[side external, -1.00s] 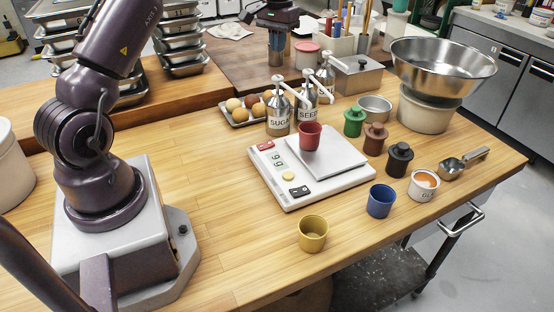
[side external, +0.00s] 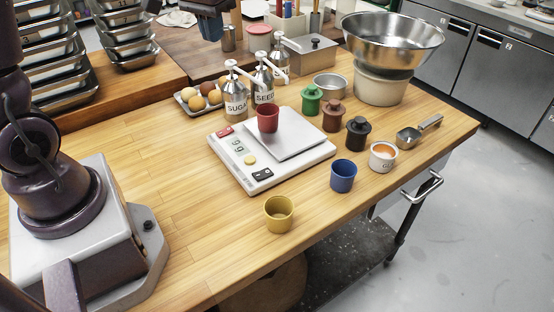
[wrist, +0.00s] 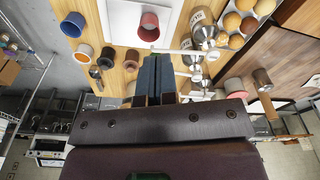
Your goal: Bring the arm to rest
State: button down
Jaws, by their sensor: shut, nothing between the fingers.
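My gripper (side external: 211,36) is at the top edge of the side external view, raised beyond the scale and the pump bottles, with most of the hand cut off by the frame. In the wrist view its two blue-grey fingers (wrist: 154,60) lie side by side, shut, with nothing seen between them. My gripper appears apart from everything on the bench.
A scale (side external: 230,150) bears a red cup (side external: 268,120). Pump bottles (side external: 236,100), an egg tray (side external: 186,107) and a metal bowl (side external: 392,45) surround it. Yellow (side external: 279,216) and blue (side external: 343,177) cups stand in front.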

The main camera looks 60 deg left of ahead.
jog(key=s+d+r+m+t, duration=0.2)
jog(key=s+d, duration=0.4)
jog(key=s, duration=0.1)
jog(key=s+d+r+m+t, duration=0.2)
jog(key=s+d, duration=0.5)
jog(key=shift+r, duration=0.35)
jog(key=shift+s, duration=0.1)
dwell(0.6)
jog(key=shift+w+a+f+n+g, duration=0.9)
jog(key=shift+w+a+f, duration=0.7)
jog(key=shift+w+a, duration=2.75)
jog(key=shift+w+a+f+n+g, duration=0.95)
jog(key=shift+w+a+f, duration=0.6)
jog(key=shift+w+a, duration=2.85)
jog(key=shift+w+a+f+n+g, duration=0.9)
jog(key=shift+w+a+f, duration=0.7)
jog(key=shift+w+a, duration=2.75)
jog(key=shift+s+a+f, duration=0.3)
jog(key=shift+f, duration=0.7)
jog(key=shift+s+a+f, duration=0.3)
jog(key=shift+f, duration=0.65)
jog(key=shift+s+a+f, duration=0.3)
jog(key=shift+f, duration=0.7)
